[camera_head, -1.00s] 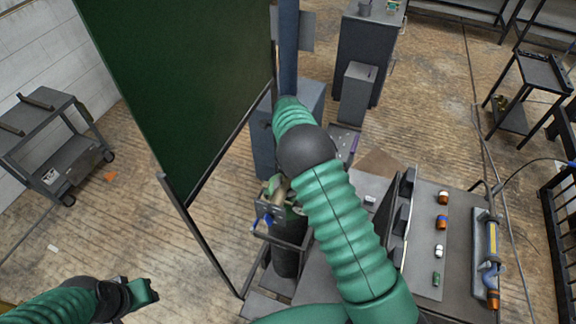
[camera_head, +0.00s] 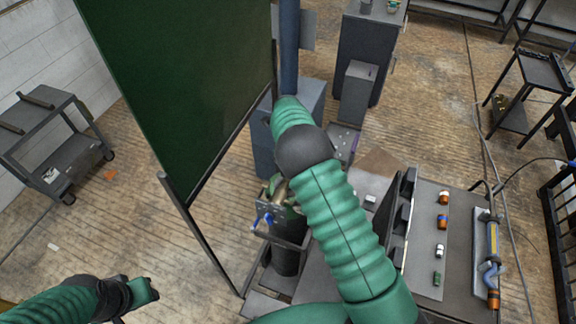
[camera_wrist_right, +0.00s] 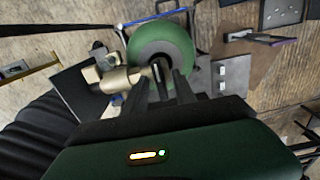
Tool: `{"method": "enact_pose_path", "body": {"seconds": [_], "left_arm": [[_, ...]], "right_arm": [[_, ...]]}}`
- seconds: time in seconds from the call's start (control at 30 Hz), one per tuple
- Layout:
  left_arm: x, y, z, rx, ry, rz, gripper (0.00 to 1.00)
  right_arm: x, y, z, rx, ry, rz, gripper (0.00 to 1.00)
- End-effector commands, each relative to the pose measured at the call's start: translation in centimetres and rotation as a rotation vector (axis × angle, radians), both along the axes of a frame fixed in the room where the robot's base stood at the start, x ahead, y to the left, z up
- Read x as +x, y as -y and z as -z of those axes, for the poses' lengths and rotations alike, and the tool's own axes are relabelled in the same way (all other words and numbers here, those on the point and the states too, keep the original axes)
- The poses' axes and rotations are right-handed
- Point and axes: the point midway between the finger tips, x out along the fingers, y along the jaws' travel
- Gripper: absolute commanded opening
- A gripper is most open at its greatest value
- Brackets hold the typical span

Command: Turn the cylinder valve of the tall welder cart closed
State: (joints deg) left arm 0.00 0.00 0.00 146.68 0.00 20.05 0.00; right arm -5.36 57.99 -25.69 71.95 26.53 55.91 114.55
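The cart's gas cylinder (camera_head: 286,260) stands dark and upright near the middle of the head view, behind my right arm. In the wrist view its rounded green top (camera_wrist_right: 166,38) shows from above. The brass valve (camera_wrist_right: 118,80) sits over that top, with a dark round end (camera_wrist_right: 159,76) pointing at my right gripper (camera_wrist_right: 162,88). The two fingers are apart, one on each side of this dark end; contact cannot be told. In the head view my right gripper is largely hidden by its arm and the brass parts. My left gripper (camera_head: 146,291) is low at the left, away from the cart.
A large dark green panel (camera_head: 180,85) on a frame stands just left of the cylinder. A grey trolley (camera_head: 55,145) stands far left.

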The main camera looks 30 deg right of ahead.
Motion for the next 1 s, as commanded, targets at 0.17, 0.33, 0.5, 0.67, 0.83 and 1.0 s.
{"method": "enact_pose_path", "body": {"seconds": [0.17, 0.33, 0.5, 0.67, 0.83, 1.0], "left_arm": [[0.0, 0.0, 0.0, 0.000, 0.000, 0.000, 0.36], [0.0, 0.0, 0.2, 0.000, 0.000, 0.000, 0.36], [0.0, 0.0, 1.4, 0.000, 0.000, 0.000, 0.36], [0.0, 0.0, 2.6, 0.000, 0.000, 0.000, 0.36], [0.0, 0.0, 3.3, 0.000, 0.000, 0.000, 0.36], [0.0, 0.0, 3.4, 0.000, 0.000, 0.000, 0.36]], "right_arm": [[-0.1, 0.1, -0.1, -0.002, 0.001, 0.000, 0.34], [0.0, 0.1, -0.5, -0.002, 0.003, -0.001, 0.34], [0.1, 0.1, -3.4, -0.003, 0.007, -0.001, 0.34], [0.3, 0.1, -8.1, -0.003, 0.008, -0.002, 0.34], [0.4, 0.1, -13.0, -0.003, 0.005, -0.002, 0.34], [0.4, 0.1, -16.0, -0.002, 0.001, 0.000, 0.34]]}}
